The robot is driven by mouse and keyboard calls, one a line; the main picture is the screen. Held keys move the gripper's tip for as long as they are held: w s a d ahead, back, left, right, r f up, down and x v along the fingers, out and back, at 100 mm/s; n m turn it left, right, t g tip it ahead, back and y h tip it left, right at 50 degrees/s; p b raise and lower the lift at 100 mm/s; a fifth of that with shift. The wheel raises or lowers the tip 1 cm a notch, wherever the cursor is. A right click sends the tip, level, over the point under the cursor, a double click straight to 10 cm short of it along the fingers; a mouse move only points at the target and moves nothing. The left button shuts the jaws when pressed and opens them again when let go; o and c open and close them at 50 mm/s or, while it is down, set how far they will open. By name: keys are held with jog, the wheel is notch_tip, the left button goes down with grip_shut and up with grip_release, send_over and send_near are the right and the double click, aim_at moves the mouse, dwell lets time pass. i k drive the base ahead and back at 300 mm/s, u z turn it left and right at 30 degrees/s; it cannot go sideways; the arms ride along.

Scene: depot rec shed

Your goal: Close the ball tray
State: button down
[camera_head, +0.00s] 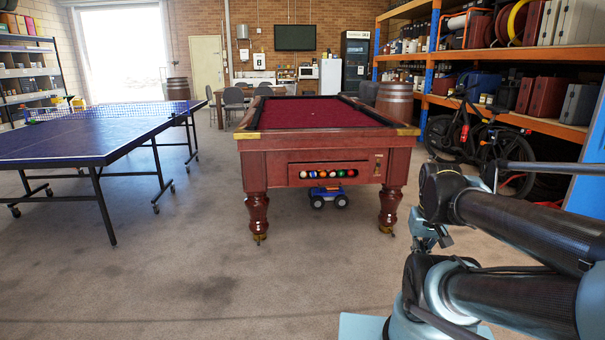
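The pool table (315,110) has a dark red cloth and a wooden body, and stands ahead of me in the middle. Its ball tray (329,180) is in the near end panel, with a row of several coloured balls showing. I cannot tell from here how far the tray stands out from the panel. My arm comes in from the right, folded. What seems to be my gripper (428,240) is small and partly hidden by the arm, to the right of the table's near right leg and apart from the tray. Its fingers are not clear.
A blue wheeled thing (328,196) is on the floor under the pool table's near end. A table tennis table (85,137) stands at the left. A dark bike (475,145) and loaded shelves (500,110) are at the right. The floor before the pool table is clear.

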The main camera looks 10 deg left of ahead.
aim_at(361, 169)
jog(key=z, duration=0.05)
jog(key=i, duration=1)
jog(key=u, duration=0.05)
